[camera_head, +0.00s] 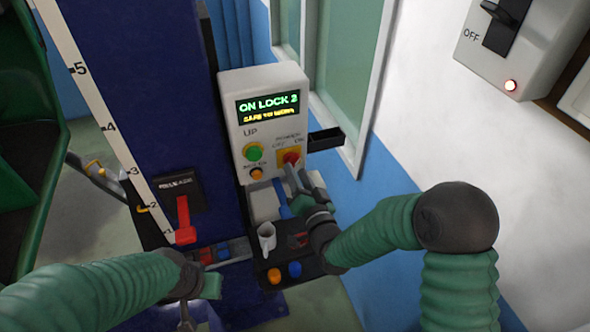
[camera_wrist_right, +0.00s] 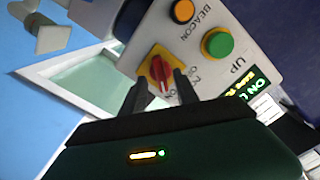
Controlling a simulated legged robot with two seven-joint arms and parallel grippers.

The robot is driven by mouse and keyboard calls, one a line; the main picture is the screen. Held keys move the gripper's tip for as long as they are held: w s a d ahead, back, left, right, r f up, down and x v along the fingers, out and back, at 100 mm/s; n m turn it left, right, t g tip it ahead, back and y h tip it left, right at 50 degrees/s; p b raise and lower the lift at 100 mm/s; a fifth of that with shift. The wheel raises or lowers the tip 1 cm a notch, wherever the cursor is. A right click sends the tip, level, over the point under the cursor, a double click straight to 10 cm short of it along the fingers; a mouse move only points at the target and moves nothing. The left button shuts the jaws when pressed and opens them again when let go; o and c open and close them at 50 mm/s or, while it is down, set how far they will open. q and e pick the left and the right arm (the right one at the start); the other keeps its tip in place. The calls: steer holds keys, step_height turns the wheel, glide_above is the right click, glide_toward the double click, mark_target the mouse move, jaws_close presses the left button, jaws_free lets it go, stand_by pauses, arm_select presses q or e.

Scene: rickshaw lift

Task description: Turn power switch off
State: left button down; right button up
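The power switch (camera_head: 291,158) is a red rotary knob on a yellow plate, low on the white control box (camera_head: 262,80); "OFF" and "ON" labels sit above it. The knob also shows in the right wrist view (camera_wrist_right: 160,72). My right gripper (camera_head: 296,172) is at the knob. In the right wrist view its two dark fingers (camera_wrist_right: 161,82) are apart, one on each side of the knob; contact is unclear. The box display reads "ON LOCK 2" in green. My left gripper (camera_head: 186,314) is low at the picture's bottom edge, its fingers partly cut off.
A green UP button (camera_head: 253,152) and an orange beacon button (camera_head: 256,174) sit left of the knob. A red release lever (camera_head: 183,215) is on the blue column. A wall switch (camera_head: 504,25) has a lit red lamp.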

steer(key=shift+x, duration=1)
steer(key=shift+s, duration=0.1)
jaws_close()
